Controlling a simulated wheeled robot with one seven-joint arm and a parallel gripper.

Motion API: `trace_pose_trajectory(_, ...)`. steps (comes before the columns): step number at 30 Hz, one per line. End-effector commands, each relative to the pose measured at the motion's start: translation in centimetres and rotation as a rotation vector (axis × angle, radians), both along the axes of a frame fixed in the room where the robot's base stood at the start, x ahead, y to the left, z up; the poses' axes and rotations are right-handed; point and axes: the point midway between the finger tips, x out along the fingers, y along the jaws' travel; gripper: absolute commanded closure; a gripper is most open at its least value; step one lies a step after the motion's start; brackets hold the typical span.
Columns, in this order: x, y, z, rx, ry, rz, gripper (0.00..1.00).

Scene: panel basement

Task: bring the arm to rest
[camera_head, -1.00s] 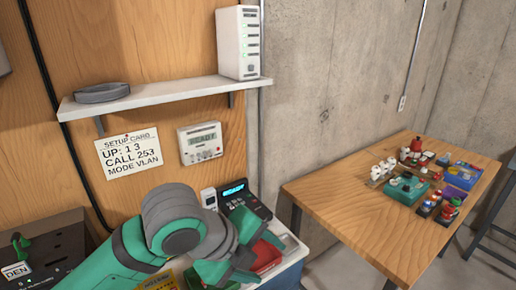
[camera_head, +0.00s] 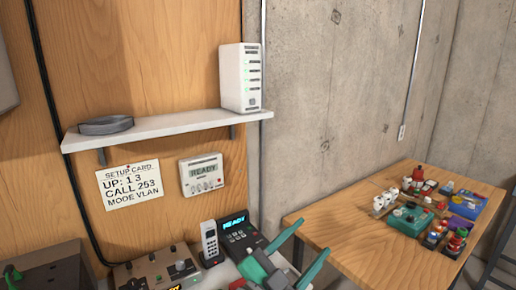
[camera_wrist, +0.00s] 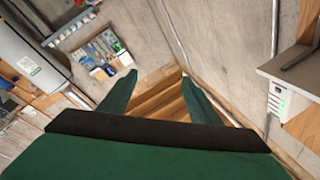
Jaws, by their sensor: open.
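My gripper (camera_head: 301,238) is at the bottom centre-right of the head view, over the right end of the low bench. Its two green fingers are spread apart with nothing between them. In the wrist view the same fingers (camera_wrist: 158,90) point away from the camera, apart and empty. Most of my arm is below the head view's lower edge.
A white shelf (camera_head: 165,127) holds a white box (camera_head: 239,80) and a grey ring (camera_head: 106,126). Below are a setup card (camera_head: 130,184), a wall panel (camera_head: 202,175), a handset (camera_head: 210,243) and a desk phone (camera_head: 241,240). A wooden table (camera_head: 335,226) with small items stands right.

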Motion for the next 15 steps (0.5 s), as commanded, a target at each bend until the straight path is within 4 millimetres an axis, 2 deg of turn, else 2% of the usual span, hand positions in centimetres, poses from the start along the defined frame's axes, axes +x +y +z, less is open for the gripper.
trace_pose_trajectory(8, 0.5, 1.6, -4.4, -0.31, 0.117, 0.128, 0.43)
trace_pose_trajectory(15, -0.5, 3.2, -10.1, -0.515, 0.227, 0.257, 0.43)
